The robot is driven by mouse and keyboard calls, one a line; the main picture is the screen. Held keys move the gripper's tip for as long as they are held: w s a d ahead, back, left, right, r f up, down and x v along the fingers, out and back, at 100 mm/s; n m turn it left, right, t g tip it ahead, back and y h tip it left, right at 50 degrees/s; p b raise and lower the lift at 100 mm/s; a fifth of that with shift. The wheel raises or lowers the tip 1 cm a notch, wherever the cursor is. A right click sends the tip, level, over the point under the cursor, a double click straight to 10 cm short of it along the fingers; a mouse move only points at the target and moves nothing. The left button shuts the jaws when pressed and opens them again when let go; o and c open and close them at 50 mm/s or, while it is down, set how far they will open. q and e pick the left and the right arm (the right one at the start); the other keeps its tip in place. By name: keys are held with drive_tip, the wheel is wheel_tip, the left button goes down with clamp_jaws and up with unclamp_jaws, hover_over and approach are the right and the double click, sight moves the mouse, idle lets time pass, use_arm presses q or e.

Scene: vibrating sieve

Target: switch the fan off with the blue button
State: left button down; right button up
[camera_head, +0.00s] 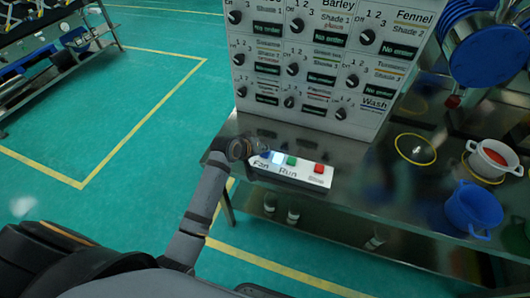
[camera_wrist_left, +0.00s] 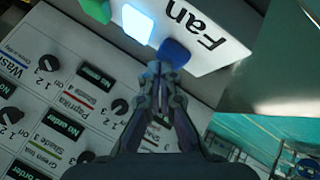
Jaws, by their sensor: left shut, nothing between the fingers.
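The white button box (camera_head: 300,177) lies on the metal table, marked Fan, Run and Slow or similar small text. The blue button (camera_head: 266,155) is at its left end, by the word Fan. Beside it is a white button (camera_head: 279,158) that glows. My left gripper (camera_head: 250,150) is at the box's left end, close to the blue button. In the left wrist view the gripper (camera_wrist_left: 160,68) is shut and empty, its tips right at the blue button (camera_wrist_left: 174,52); I cannot tell whether they touch it. The glowing white button (camera_wrist_left: 137,23) also shows there. My right gripper is not in view.
A green button (camera_head: 291,160) and a red button (camera_head: 318,168) sit further right on the box. A panel of dials (camera_head: 315,60) stands behind it. A white pot (camera_head: 493,160) and a blue pot (camera_head: 473,210) are at the right.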

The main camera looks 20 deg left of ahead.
use_arm(q)
drive_tip(key=shift+f, duration=0.35)
idle(0.4)
drive_tip(key=shift+r+p, duration=0.95)
drive_tip(key=shift+p, duration=0.3)
drive_tip(key=shift+r, duration=0.1)
wheel_tip(320, 180, up, 5)
drive_tip(key=p, duration=0.6)
drive_tip(key=shift+s, duration=0.1)
